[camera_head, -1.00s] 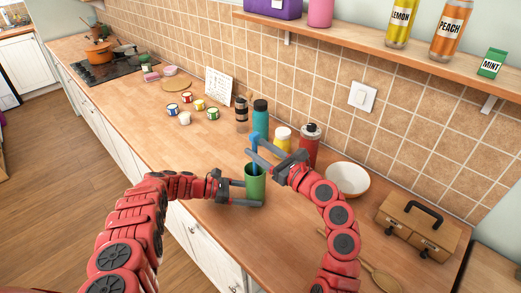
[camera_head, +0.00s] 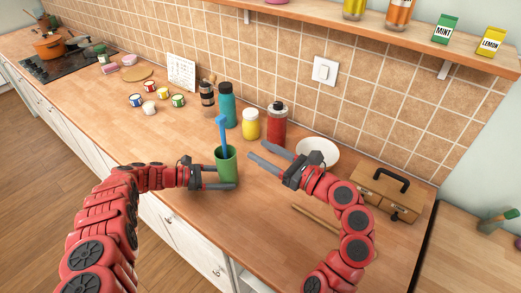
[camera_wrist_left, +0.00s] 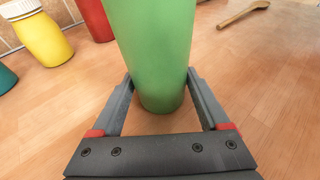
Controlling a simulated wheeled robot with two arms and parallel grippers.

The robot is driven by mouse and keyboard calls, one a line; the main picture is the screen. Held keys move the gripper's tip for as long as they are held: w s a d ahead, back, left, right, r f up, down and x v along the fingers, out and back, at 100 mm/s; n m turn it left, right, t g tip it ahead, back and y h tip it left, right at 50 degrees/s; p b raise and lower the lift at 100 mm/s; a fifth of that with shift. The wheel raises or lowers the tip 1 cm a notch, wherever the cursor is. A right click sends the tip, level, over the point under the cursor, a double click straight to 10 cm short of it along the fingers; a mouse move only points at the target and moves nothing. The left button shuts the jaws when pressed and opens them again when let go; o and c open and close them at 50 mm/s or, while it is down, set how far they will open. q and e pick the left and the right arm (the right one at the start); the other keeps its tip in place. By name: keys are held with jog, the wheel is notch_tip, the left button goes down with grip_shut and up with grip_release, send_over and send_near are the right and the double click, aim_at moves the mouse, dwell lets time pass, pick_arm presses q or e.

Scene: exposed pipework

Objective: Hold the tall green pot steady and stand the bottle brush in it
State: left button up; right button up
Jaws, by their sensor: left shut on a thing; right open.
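The tall green pot (camera_head: 226,167) stands upright on the wooden counter. It also fills the middle of the left wrist view (camera_wrist_left: 152,45). My left gripper (camera_head: 232,177) is shut on the pot, one finger on each side. The blue bottle brush (camera_head: 222,133) stands in the pot, its upper part above the rim and its lower end hidden inside. My right gripper (camera_head: 261,153) is open and empty, to the right of the pot and apart from the brush.
Behind the pot stand a teal bottle (camera_head: 227,106), a yellow jar (camera_head: 250,125) and a red canister (camera_head: 277,125). A white bowl (camera_head: 318,153) and a brown box (camera_head: 388,193) are to the right. Several small cans stand at the back left.

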dwell(0.4)
pick_arm(q)
jog(key=o, duration=1)
jog(key=v, duration=0.7)
jog(key=shift+s+a+r, duration=0.1)
jog(key=shift+a, duration=0.25)
